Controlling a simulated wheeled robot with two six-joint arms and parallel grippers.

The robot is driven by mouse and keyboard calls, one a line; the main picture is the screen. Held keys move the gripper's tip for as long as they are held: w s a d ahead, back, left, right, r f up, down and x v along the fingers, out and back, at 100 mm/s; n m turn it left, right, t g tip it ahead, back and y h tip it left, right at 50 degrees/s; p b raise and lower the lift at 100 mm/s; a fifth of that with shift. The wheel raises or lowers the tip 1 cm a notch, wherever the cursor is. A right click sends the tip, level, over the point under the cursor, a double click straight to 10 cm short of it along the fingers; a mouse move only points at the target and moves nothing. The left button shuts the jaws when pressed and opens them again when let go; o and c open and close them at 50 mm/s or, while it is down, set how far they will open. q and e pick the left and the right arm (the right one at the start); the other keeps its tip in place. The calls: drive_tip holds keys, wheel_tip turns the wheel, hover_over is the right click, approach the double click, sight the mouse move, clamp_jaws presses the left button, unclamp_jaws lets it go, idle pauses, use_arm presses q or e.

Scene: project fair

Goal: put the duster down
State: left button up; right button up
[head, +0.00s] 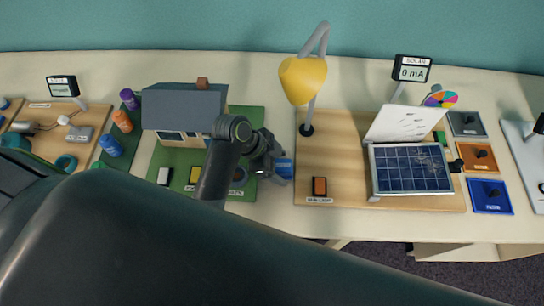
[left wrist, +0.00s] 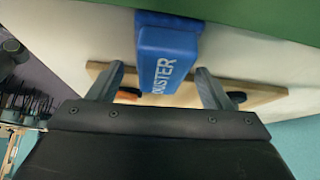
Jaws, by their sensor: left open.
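The duster (head: 285,168) is a blue block with its name in pale letters on one side. In the head view it shows at the tips of my left gripper (head: 279,168), over the strip between the green board and the wooden board. In the left wrist view the duster (left wrist: 167,55) reaches in between the two fingers of my left gripper (left wrist: 160,88). The fingers are spread, with a visible gap on each side of the duster. Its underside is hidden, so I cannot tell for sure that it rests on the table. My right gripper is out of view.
Left of the duster is a green board (head: 245,118) with a model house (head: 185,110). Right of it is a wooden board (head: 340,190) with a yellow lamp (head: 302,80), an orange switch (head: 319,186) and a solar panel (head: 410,168). Coloured tiles lie farther right.

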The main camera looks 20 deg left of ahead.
use_arm(q)
drive_tip(key=b+v, duration=0.1)
drive_tip(key=v, duration=1.1)
